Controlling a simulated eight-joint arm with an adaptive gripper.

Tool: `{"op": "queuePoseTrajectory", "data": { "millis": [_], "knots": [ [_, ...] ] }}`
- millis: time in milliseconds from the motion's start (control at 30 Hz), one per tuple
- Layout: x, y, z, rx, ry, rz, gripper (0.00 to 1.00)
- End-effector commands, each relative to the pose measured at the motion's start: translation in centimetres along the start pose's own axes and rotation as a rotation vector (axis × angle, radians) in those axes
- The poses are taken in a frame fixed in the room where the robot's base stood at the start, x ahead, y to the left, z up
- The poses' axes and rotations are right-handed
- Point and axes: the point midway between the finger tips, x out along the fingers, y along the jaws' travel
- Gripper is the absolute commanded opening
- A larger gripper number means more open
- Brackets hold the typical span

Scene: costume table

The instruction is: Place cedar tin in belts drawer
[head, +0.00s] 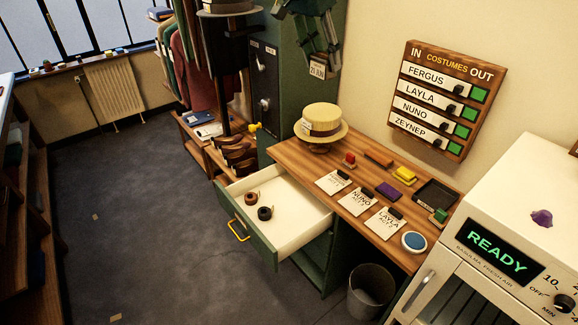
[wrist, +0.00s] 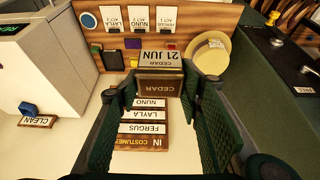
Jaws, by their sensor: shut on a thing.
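The cedar tin shows in the wrist view as a brown block marked CEDAR (wrist: 160,86), with a pale CEDAR 21 JUN label. It sits between the two dark green fingers of my gripper (wrist: 160,76), which is shut on it. In the head view my gripper (head: 318,60) is high at the top middle, in front of the green cabinet; only the tin's 21 JUN label (head: 318,71) shows clearly. The open drawer (head: 300,207) is below, with a green front, yellow handle and pale inside. A brown rolled belt (head: 251,197) and a black one (head: 265,213) lie in it.
The wooden desk top (head: 290,152) beside the drawer holds a straw hat (head: 322,117), cards and stamps. A white READY machine (head: 500,245) stands at right, a waste bin (head: 370,290) below. Much of the drawer's right side is bare.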

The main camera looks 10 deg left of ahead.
Motion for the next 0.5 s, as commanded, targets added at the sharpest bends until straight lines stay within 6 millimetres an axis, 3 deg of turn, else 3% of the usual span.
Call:
{"op": "queuePoseTrajectory", "data": {
  "millis": [200, 500],
  "knots": [
    [-1.7, -2.9, 4.6, -0.002, 0.0, -0.001, 0.24],
    [-3.5, -5.0, 8.7, 0.002, -0.001, 0.001, 0.24]
  ]
}}
